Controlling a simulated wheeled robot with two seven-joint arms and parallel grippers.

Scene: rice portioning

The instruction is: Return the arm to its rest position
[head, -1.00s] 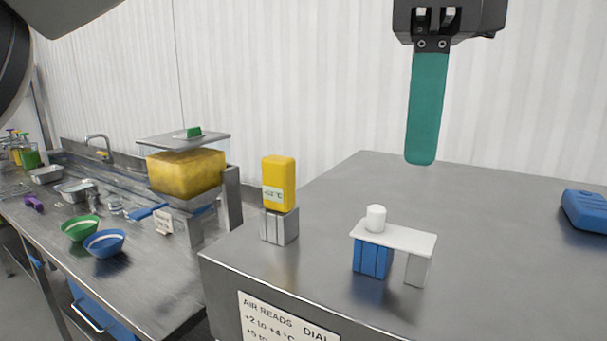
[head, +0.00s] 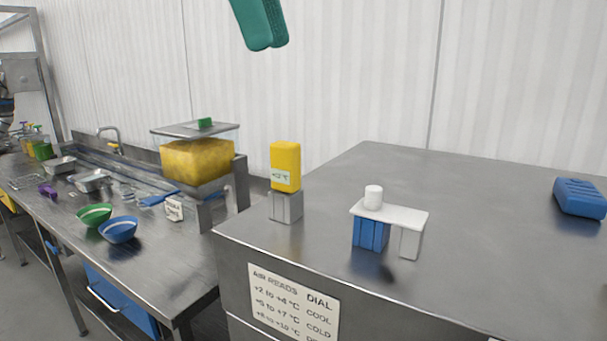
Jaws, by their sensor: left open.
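My left gripper (head: 262,24) shows only as its teal fingers at the top edge of the head view, left of centre. The fingers are high above the worktop, in front of the white wall. They overlap in the picture, and nothing is seen held in them. The gripper body and the rest of the arm are outside the picture. My right gripper is not in view.
A steel cabinet top (head: 470,250) carries a yellow thermometer (head: 285,166) on a grey block, a white-topped stand (head: 405,216) and a blue object (head: 580,198). The lower left counter holds a green bowl (head: 94,215), a blue bowl (head: 118,230) and a yellow-filled container (head: 196,161).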

